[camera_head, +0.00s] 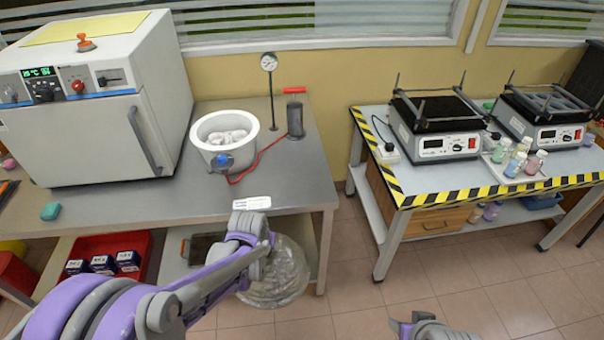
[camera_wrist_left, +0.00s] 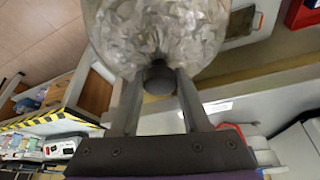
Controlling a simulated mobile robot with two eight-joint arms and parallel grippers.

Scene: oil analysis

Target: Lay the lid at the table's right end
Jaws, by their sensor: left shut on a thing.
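The lid (camera_head: 283,280) is a clear glass dome with a dark knob (camera_wrist_left: 158,78). My left gripper (camera_head: 264,255) is shut on the knob, with a finger on either side of it in the left wrist view. The lid hangs in front of the grey table (camera_head: 300,190), lower in the picture than its front edge near the right end. In the left wrist view the dome (camera_wrist_left: 155,30) fills the top middle. Part of my right gripper (camera_head: 428,328) shows at the bottom edge; its fingers are not clear.
On the table stand a white oven (camera_head: 100,110), a white open vessel (camera_head: 224,145) with pale contents, a gauge stand (camera_head: 271,90) and a dark cylinder (camera_head: 295,120). A small white label (camera_head: 252,203) lies by the front edge. The right end's front area is clear.

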